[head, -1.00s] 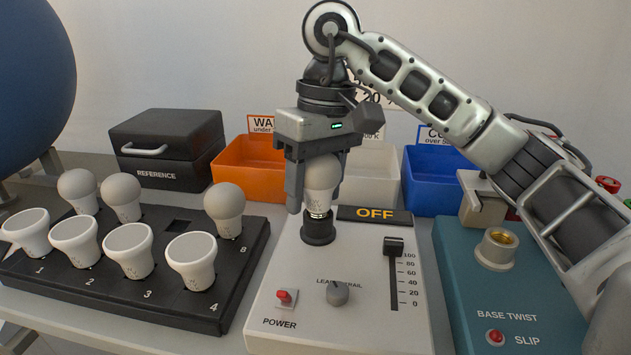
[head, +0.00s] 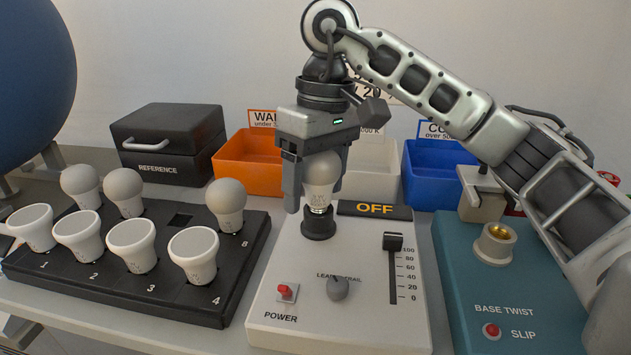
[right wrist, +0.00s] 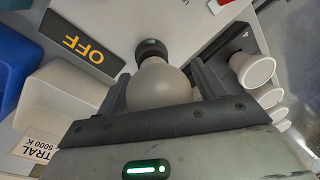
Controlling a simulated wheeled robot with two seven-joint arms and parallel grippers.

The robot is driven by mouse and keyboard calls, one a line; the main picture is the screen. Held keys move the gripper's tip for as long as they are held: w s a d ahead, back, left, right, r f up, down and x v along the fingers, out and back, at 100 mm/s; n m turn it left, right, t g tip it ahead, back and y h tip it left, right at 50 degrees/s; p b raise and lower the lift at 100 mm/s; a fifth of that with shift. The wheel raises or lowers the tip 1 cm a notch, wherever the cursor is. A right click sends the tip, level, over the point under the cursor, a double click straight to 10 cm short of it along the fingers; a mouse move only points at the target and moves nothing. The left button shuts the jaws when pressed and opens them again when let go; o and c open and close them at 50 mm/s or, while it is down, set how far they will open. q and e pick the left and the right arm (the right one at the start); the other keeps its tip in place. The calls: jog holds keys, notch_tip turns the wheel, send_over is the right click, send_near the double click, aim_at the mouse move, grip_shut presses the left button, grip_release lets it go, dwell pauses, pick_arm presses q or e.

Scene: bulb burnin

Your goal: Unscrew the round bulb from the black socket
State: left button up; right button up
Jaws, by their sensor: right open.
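The round white bulb (head: 321,172) stands upright with its metal base in the black socket (head: 319,224) of the grey test box. Part of the metal base shows above the socket rim. My right gripper (head: 314,189) points down from above, open, with one finger on each side of the bulb. In the right wrist view the bulb (right wrist: 160,84) sits between the fingers, with the socket (right wrist: 151,49) beyond it. I cannot tell whether either finger touches the glass. My left gripper is not in view.
The test box (head: 385,325) has a slider, a knob, a red switch and an OFF display (head: 375,210). A black bulb rack (head: 110,290) stands left, a teal base-twist box (head: 505,280) right. Orange (head: 245,165), white (head: 375,178) and blue (head: 432,180) bins and a black reference case (head: 165,140) stand behind.

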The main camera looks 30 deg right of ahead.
jog(key=m, duration=0.5)
jog(key=shift+d+m+t, duration=0.1)
jog(key=shift+m+t, duration=0.3)
jog(key=m, duration=0.5)
jog(key=shift+t, duration=0.4)
jog(key=m, duration=0.5)
jog(key=shift+w+d+h, duration=0.1)
jog(key=shift+d+h, duration=0.05)
jog(key=shift+h, duration=0.15)
jog(key=m, duration=0.4)
jog(key=shift+m+t+h, duration=0.3)
jog(key=shift+m, duration=0.1)
